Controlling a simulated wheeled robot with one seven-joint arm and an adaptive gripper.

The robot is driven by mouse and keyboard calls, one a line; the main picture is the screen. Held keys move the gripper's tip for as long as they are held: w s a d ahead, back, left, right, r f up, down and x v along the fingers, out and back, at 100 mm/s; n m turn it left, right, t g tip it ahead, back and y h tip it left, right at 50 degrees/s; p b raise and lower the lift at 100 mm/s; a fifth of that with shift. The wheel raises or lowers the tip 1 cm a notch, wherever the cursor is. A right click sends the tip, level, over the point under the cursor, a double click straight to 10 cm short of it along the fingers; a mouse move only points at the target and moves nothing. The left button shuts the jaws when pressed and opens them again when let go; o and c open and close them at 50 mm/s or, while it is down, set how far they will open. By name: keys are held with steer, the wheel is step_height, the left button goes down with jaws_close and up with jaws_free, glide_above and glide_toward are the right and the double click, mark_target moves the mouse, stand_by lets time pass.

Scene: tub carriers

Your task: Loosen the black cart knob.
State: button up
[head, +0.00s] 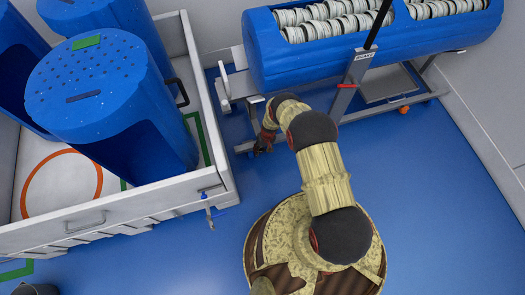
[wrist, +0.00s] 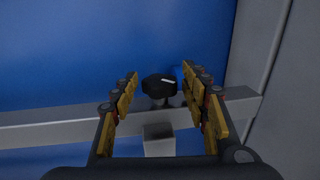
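The black cart knob (wrist: 159,85) has a faceted head with a small white mark on top and sits on a short metal stem above a grey rail. My gripper (wrist: 160,92) is open in the wrist view. Its two yellow-and-black fingers stand on either side of the knob, with a gap to it on both sides. In the head view my gripper (head: 262,147) reaches down beside the lower frame of the cart (head: 347,100). The knob is hidden or too small to tell there.
The cart carries a long blue tub (head: 270,75) filled with white ring-like pieces. A white-walled carrier (head: 215,150) with blue perforated drums (head: 100,85) stands to the left. A small blue-handled latch (head: 208,212) sticks out from its corner. Blue floor is clear at the right.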

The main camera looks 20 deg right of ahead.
mark_target(261, 151)
steer(key=c, duration=0.9)
steer(key=shift+o, duration=0.2)
steer(key=shift+a+h, duration=0.15)
steer(key=shift+h, duration=0.35)
steer(key=shift+a+h, duration=0.2)
steer(key=shift+h, duration=1.1)
steer(key=shift+a+f+h, duration=0.1)
steer(key=shift+h, duration=0.85)
steer(key=shift+a+f+h, duration=0.1)
steer(key=shift+h, duration=0.85)
steer(key=o, duration=1.2)
steer(key=shift+c, duration=0.2)
steer(key=shift+r, duration=0.15)
steer(key=shift+r, duration=4.9)
